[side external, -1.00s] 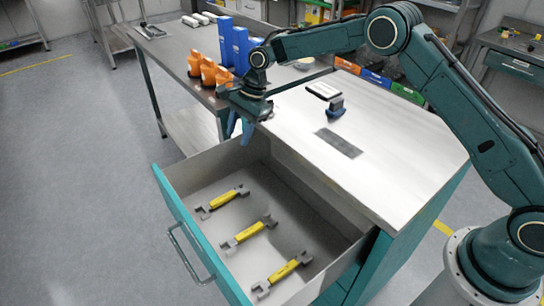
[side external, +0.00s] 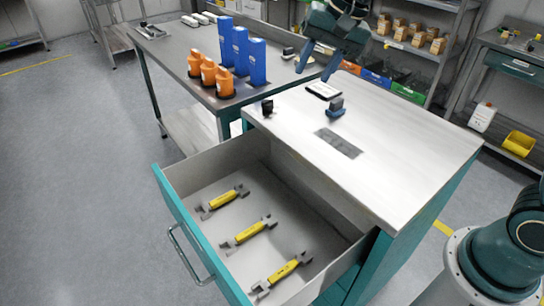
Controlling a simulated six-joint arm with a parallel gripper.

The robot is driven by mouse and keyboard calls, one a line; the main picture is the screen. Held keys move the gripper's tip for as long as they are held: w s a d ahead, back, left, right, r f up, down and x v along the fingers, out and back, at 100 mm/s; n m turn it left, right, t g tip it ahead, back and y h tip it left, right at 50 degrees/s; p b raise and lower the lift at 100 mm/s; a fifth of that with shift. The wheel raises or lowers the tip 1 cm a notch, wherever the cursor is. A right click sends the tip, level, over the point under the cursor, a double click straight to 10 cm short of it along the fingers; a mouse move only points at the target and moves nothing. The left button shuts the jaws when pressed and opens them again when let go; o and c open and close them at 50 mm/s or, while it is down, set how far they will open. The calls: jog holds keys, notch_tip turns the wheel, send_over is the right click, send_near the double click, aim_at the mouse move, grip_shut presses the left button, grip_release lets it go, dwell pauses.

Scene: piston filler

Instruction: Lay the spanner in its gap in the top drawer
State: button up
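The top drawer (side external: 172,214) is pulled open. Three spanners with yellow handles and dark grey jaws lie in it, roughly parallel: one at the far end (side external: 224,198), one in the middle (side external: 249,231) and one at the near end (side external: 283,271). The space between the middle and near spanners looks a little wider than the other; no marked gap shows. My gripper (side external: 318,65) is high at the top of the view, beyond the cabinet, well away from the drawer. Its two blue fingers are apart, with nothing seen between them. Its upper part is cut off by the frame.
The cabinet top (side external: 400,150) holds a small black object (side external: 267,107), a blue-and-grey device (side external: 336,107), a flat dark-edged pad (side external: 323,90) and a dark plate (side external: 339,143).

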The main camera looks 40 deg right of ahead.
jog(key=s+d+n+t+h, duration=0.1)
jog(key=s+d+n, duration=0.2)
jog(key=s, duration=0.9)
jog(key=s+d+n+t+h, duration=0.1)
jog(key=s+d+n, duration=0.3)
jog(key=s, duration=0.9)
jog(key=shift+s+f+n, duration=0.25)
jog(key=shift+f+n, duration=0.05)
jog(key=shift+f, duration=0.15)
